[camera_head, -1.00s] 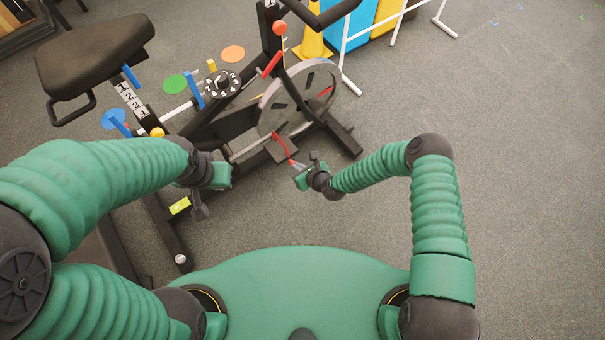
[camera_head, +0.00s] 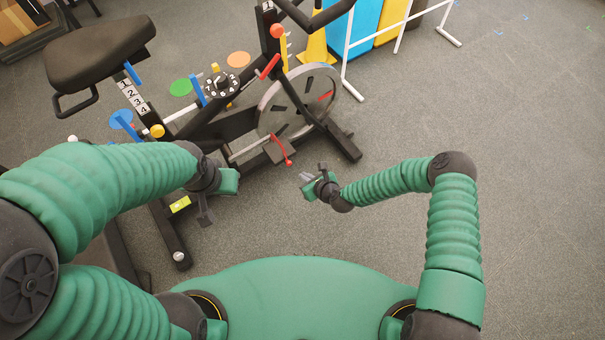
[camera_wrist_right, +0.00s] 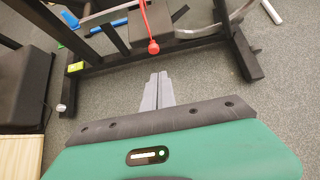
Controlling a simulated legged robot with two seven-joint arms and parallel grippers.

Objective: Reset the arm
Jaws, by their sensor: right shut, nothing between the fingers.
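My right gripper (camera_head: 307,177) is over the bare floor in the middle of the head view, to the right of the exercise bike. In the right wrist view its two grey fingers (camera_wrist_right: 157,91) are together with nothing between them. My left gripper (camera_head: 230,182) is at the left beside the bike frame; its fingers are hidden. A red-knobbed lever (camera_head: 287,156) on the bike is near my right gripper, apart from it. It also shows in the right wrist view (camera_wrist_right: 153,46).
The exercise bike has a black seat (camera_head: 100,52), a flywheel (camera_head: 272,106) and a numbered dial (camera_head: 221,83). A yellow cone (camera_head: 317,47) and a white rail (camera_head: 347,50) stand behind. The grey floor (camera_head: 520,180) on the right is clear.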

